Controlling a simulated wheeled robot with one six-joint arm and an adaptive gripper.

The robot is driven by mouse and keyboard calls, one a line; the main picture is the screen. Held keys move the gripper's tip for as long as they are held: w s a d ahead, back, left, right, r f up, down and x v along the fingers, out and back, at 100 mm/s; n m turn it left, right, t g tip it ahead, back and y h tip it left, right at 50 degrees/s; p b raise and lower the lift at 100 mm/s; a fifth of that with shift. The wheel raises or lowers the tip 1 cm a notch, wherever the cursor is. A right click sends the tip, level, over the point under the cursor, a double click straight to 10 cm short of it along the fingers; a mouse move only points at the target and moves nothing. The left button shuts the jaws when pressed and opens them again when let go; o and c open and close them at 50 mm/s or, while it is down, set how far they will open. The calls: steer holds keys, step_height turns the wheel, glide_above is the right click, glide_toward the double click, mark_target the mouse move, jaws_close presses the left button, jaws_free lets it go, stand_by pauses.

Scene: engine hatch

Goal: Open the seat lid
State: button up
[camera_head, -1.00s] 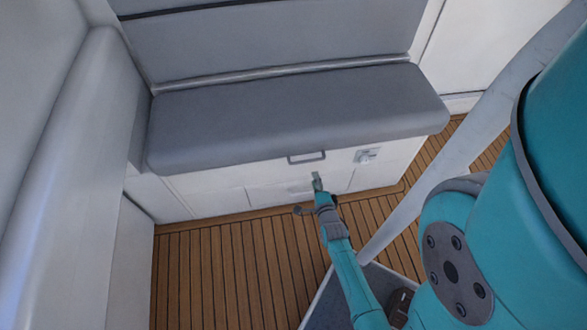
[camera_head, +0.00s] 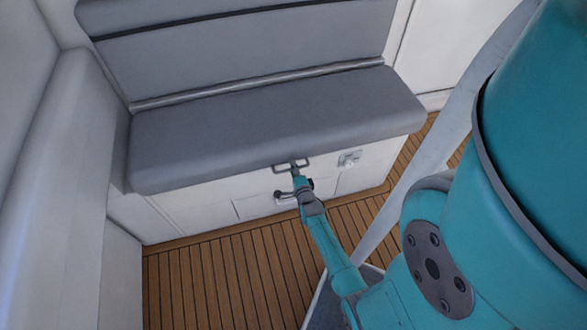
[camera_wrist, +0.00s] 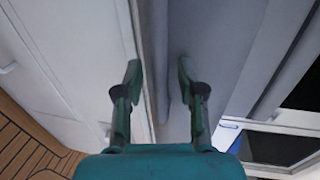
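The seat lid carries a grey cushion (camera_head: 265,122) and looks closed, lying flat on the white seat box (camera_head: 215,203). A small grey U-shaped handle (camera_head: 280,172) sits at its front edge. My gripper (camera_head: 294,166) is at the handle and partly covers it. In the wrist view my gripper (camera_wrist: 160,72) has its two fingers apart, with a grey edge or bar running between them. I cannot tell whether a finger touches the handle.
A latch-like fitting (camera_head: 349,159) is on the seat box, right of the handle. A grey backrest (camera_head: 250,50) stands behind the cushion. The wooden floor (camera_head: 215,275) in front is clear.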

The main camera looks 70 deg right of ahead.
jaws_close()
stand_by(0.4)
